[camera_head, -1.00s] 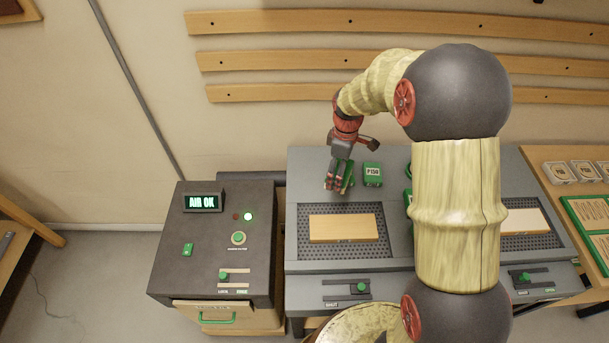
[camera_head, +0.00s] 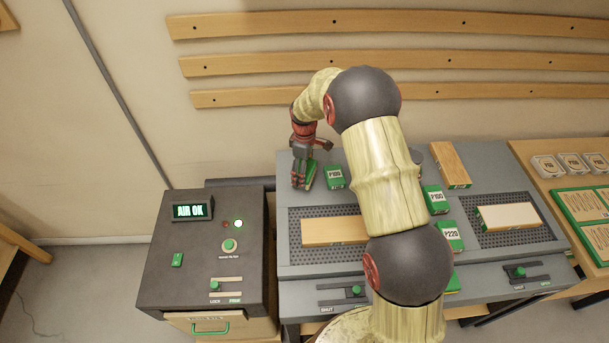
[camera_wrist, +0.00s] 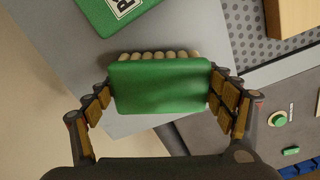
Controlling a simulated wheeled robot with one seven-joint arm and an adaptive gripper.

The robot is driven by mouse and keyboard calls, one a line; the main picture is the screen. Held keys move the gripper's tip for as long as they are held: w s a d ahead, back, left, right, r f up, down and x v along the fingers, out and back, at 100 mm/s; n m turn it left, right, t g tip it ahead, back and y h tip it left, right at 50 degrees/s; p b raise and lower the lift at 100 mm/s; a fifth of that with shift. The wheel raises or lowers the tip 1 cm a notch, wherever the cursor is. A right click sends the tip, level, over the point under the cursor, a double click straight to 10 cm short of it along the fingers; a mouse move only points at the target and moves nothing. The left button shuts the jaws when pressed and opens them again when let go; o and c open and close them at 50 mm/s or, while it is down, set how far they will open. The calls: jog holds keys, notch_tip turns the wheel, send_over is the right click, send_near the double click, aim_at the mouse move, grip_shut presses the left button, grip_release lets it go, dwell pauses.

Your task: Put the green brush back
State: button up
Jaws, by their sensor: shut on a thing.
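The green brush (camera_wrist: 160,87) is between the two fingers of my gripper (camera_wrist: 163,95) in the wrist view, with a row of pale bristle tufts along its far edge. My gripper is shut on it from both sides. In the head view my gripper (camera_head: 302,178) is at the back left corner of the grey bench (camera_head: 284,240), and the brush (camera_head: 311,172) shows only partly beside the fingers. I cannot tell whether the brush touches the bench top.
A green P-marked block (camera_head: 334,177) stands just right of my gripper. A wooden board (camera_head: 330,231) lies on the left perforated plate. More green blocks, P100 (camera_head: 436,199) and P220 (camera_head: 449,236), stand right of my arm. The dark AIR OK cabinet (camera_head: 193,262) is at left.

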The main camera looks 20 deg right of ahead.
jog(key=shift+f, duration=0.9)
jog(key=shift+f, duration=0.25)
jog(key=o, duration=1.1)
jog(key=shift+r, duration=0.15)
